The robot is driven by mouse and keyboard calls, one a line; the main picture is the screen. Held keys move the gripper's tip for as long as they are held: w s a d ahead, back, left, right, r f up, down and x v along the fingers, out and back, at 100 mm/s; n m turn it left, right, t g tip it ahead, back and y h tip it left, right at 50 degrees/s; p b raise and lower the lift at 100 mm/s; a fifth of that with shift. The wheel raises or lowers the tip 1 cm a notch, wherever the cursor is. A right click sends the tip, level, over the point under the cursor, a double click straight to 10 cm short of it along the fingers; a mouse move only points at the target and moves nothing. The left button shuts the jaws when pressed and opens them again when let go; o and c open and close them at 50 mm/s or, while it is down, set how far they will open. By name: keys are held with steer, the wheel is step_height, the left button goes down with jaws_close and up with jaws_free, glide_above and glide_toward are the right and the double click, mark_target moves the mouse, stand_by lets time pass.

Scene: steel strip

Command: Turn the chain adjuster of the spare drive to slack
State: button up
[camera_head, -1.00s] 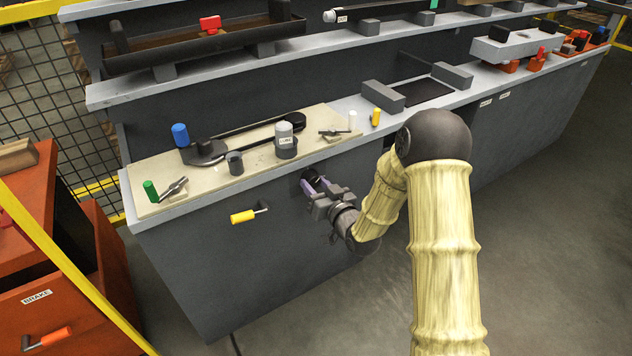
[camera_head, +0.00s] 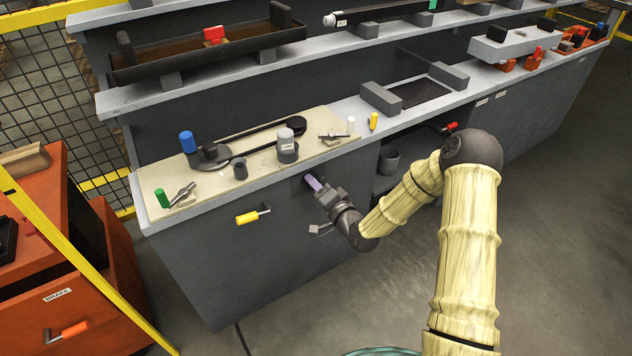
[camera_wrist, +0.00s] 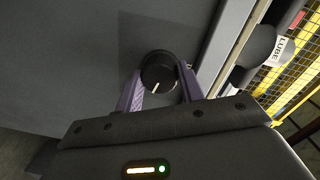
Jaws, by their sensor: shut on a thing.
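A round black knob with a white pointer mark (camera_wrist: 158,72) sits on the dark front of the bench. My gripper (camera_wrist: 159,82) has its purple fingers on either side of the knob and is shut on it. The pointer mark points down and slightly left in the wrist view. In the head view my gripper (camera_head: 311,182) reaches the bench front just below the top edge, and its fingers mostly hide the knob. A black loop around two wheels (camera_head: 255,134) lies on the cream board (camera_head: 225,193) above. No scale or slack mark is readable.
A yellow-handled crank (camera_head: 247,217) sticks out of the bench front left of my gripper. A labelled grey canister (camera_head: 287,150), a blue-topped part (camera_head: 187,142) and a green-handled tool (camera_head: 162,198) stand on the board. An orange cabinet (camera_head: 75,290) labelled BRAKE is at lower left.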

steer(key=shift+m+p, duration=0.75)
steer(key=shift+m, duration=0.75)
steer(key=o, duration=1)
steer(key=shift+d, duration=0.1)
steer(key=f+p+v, duration=0.1)
steer(key=p+v, duration=0.1)
steer(key=v, duration=1.5)
steer(key=shift+s+r+p, duration=0.15)
steer(key=shift+r+p, duration=0.25)
